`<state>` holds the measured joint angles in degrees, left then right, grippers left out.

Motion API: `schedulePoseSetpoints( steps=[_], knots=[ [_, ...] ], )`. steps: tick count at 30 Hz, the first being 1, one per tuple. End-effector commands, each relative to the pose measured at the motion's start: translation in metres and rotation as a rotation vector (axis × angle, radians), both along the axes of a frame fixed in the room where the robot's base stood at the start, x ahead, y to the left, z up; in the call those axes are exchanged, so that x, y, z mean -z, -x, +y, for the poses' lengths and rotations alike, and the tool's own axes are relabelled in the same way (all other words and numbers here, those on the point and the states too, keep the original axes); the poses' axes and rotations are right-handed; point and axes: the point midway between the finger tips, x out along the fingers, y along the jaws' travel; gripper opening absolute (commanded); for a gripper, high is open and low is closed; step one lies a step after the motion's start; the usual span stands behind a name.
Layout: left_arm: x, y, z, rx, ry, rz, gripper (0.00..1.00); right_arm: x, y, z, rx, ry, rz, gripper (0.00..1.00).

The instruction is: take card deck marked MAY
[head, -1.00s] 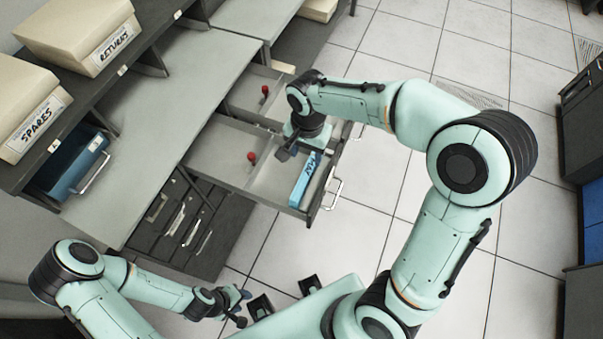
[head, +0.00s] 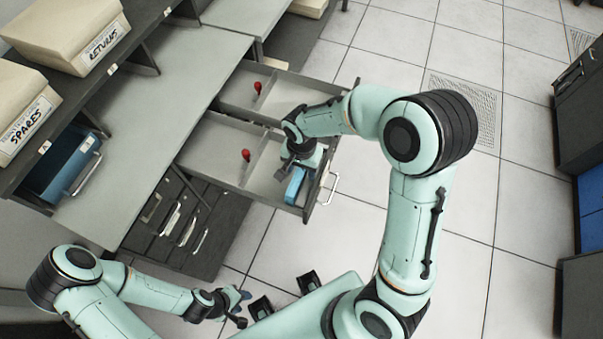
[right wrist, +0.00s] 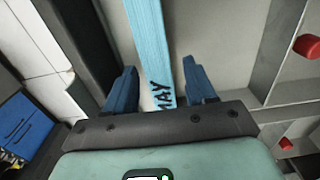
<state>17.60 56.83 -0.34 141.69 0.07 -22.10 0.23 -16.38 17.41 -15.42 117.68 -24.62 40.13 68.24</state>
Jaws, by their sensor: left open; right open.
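The card deck marked MAY (head: 294,186) is a light blue block in the front compartment of an open grey drawer (head: 222,141). In the right wrist view the deck (right wrist: 150,45) runs between my right gripper's two blue fingers (right wrist: 160,88), with the letters MAY near the gripper. My right gripper (head: 290,170) is open over the deck, with a gap visible on the finger sides; the head view hides part of the deck under it. My left gripper (head: 240,306) is open and empty at the lower left, away from the drawer.
A red knob (head: 246,155) stands in the drawer beside the divider. A second open drawer with a red knob (head: 257,88) lies behind. Boxes marked RETURNS (head: 75,30) and SPARES (head: 22,115) sit on the shelf. A blue bin (head: 65,165) is below.

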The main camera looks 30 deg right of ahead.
Motion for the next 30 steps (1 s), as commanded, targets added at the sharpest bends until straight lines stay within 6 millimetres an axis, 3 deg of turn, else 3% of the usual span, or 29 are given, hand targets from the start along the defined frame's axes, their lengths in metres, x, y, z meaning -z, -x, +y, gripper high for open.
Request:
schedulePoseSetpoints(
  steps=[2, 6, 7, 20, 26, 30],
  knots=[
    [0.0, 0.0, 0.0, 0.0, 0.0, 0.0, 0.43, 0.0, 0.0, 0.0, 0.0, 0.0, 0.0, 0.52],
    [0.0, 0.0, 0.0, 0.0, 0.0, 0.0, 0.43, 0.0, 0.0, 0.0, 0.0, 0.0, 0.0, 0.07],
    [0.0, 0.0, 0.0, 0.0, 0.0, 0.0, 0.43, -0.001, 0.0, 0.0, 0.0, 0.0, 0.0, 0.0],
    [-0.001, -0.001, 0.0, 0.0, 0.0, -0.001, 0.43, -0.008, -0.001, 0.001, -0.001, -0.002, -0.005, 0.0],
    [-0.004, -0.003, 0.0, 0.0, 0.0, -0.003, 0.43, -0.034, -0.002, 0.001, -0.001, -0.002, -0.007, 0.0],
    [-0.008, -0.005, 0.0, 0.0, 0.0, -0.006, 0.43, -0.064, -0.002, 0.001, -0.002, -0.003, -0.009, 0.0]
  ],
)
